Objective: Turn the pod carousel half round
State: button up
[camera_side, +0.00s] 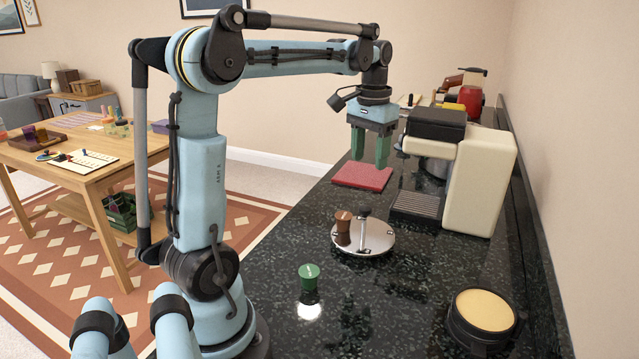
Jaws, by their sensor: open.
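The pod carousel (376,244) is a round, shiny metal plate on the dark counter, with a short dark post (364,212) rising from it. A brown pod (343,227) stands on its left side. A green pod (309,277) stands on the counter in front of the carousel, apart from it. My gripper (369,155) points down with its green fingers spread and nothing visible between them. It is behind the carousel in the picture, above or near a red mat; its exact height is hard to tell.
The red mat (361,178) lies behind the carousel. A cream coffee machine (482,180) with a drip tray (417,206) stands at the right. A round dark container with a yellow top (485,309) is at front right. Bare counter surrounds the carousel's front and right.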

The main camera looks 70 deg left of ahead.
aim_at(365, 207)
notch_tip(365, 207, down, 12)
jog(key=shift+a+f, duration=0.1)
jog(key=shift+a, duration=0.05)
dwell(0.5)
grip_shut()
dwell(0.3)
